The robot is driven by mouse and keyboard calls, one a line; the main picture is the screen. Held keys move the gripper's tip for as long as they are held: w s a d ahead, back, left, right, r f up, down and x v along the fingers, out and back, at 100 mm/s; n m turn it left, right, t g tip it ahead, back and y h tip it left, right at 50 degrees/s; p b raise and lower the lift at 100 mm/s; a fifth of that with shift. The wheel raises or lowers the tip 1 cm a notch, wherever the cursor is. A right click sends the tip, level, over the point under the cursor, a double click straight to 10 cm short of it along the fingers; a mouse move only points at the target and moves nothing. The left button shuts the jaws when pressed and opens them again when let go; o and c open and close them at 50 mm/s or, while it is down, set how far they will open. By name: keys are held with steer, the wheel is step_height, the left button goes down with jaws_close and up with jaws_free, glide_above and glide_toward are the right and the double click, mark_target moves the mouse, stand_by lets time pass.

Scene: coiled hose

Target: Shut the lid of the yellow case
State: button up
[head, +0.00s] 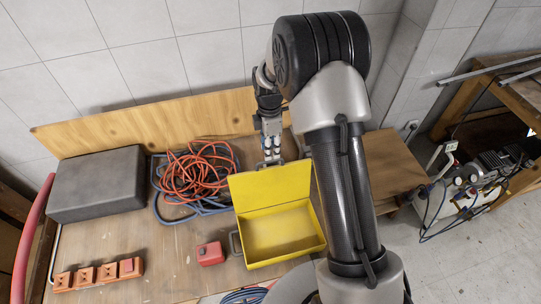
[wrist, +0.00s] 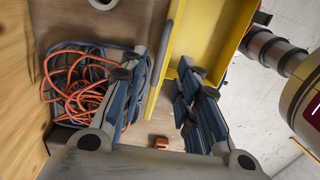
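The yellow case (head: 280,235) lies on the table with its empty inside showing. Its lid (head: 268,187) stands open, raised at the back of the case. My gripper (head: 271,157) points down at the lid's upper edge, from behind it in the head view. In the wrist view my gripper (wrist: 163,68) has its two fingers wide apart. The lid (wrist: 158,85) shows between them as a narrow yellow strip, with the case's inside (wrist: 203,30) to the right. Whether either finger touches the lid is unclear.
A wooden backboard (head: 150,121) stands behind.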

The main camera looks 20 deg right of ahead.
steer(key=shift+s+f, duration=0.1)
steer(key=shift+f, duration=2.3)
jaws_close()
